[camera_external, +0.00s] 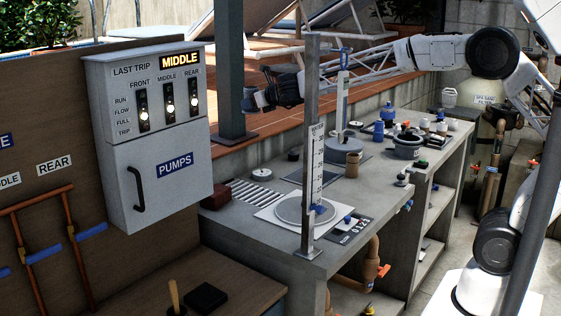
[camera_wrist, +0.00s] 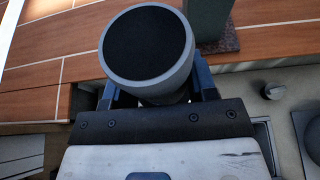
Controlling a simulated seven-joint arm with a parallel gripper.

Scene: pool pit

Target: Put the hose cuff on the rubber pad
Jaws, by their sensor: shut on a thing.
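My gripper (camera_external: 256,100) is raised above the far edge of the concrete counter, near the dark green post. In the wrist view, my gripper (camera_wrist: 155,88) is shut on a grey round piece with a black inside, which looks like the hose cuff (camera_wrist: 148,45). A blue finger shows on each side of it. The cuff cannot be made out clearly in the external view. A thick black square pad (camera_external: 205,297) lies on the low bench at the front left and may be the rubber pad. A thin dark mat (camera_external: 312,172) also lies on the counter.
An upright gauge post (camera_external: 309,220) stands at the counter's front corner, beside a round plate (camera_external: 303,211). A grey pumps cabinet (camera_external: 150,140) is at the left. A wooden-handled tool (camera_external: 174,298) stands beside the black pad. Jars and fittings crowd the counter's far right.

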